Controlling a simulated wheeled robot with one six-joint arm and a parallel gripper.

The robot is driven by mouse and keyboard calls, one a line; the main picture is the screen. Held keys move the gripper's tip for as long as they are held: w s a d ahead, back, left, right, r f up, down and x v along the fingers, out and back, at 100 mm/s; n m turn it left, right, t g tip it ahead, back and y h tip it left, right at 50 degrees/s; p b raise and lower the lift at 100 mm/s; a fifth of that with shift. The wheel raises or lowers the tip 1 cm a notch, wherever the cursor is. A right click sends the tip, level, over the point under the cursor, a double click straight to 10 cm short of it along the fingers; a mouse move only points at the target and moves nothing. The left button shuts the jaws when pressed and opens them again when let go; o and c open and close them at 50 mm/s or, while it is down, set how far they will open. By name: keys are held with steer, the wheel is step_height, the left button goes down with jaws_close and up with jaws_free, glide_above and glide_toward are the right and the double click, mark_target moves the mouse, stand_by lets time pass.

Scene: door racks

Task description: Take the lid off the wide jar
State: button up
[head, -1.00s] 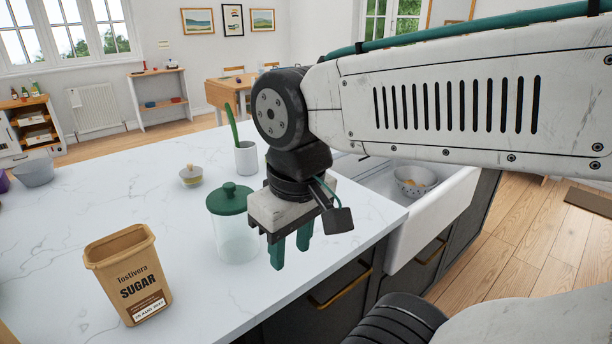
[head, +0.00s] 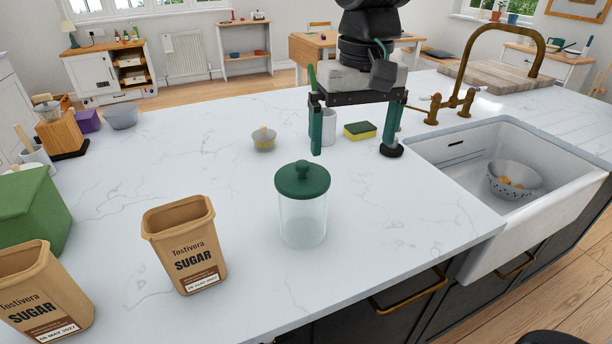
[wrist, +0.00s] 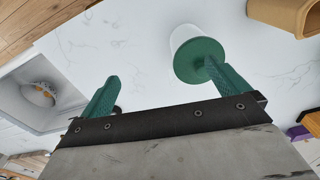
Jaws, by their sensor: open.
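The wide jar (head: 303,222) is clear with a green knobbed lid (head: 302,181) seated on it. It stands upright on the white marble counter near the front edge. In the wrist view the lid (wrist: 197,62) shows from above, partly behind one finger. My gripper (head: 352,150) is open and empty, fingers pointing down and spread wide. In the head view it is above and to the right of the jar, apart from it.
Two sugar tubs (head: 187,247) stand left of the jar. A yellow-green sponge (head: 360,130) and a white cup (head: 329,128) are behind my gripper. The sink (head: 468,195) holding a bowl (head: 514,180) is at right. The counter around the jar is clear.

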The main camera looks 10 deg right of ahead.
glide_above(303, 163)
steer(key=shift+w+f+n, duration=0.1)
steer(key=shift+n, duration=0.2)
steer(key=shift+w+a+f, duration=0.15)
steer(key=shift+f, duration=0.05)
steer(key=f, duration=0.7)
steer(key=shift+s+f, duration=0.2)
steer(key=shift+s, duration=0.05)
steer(key=c, duration=0.7)
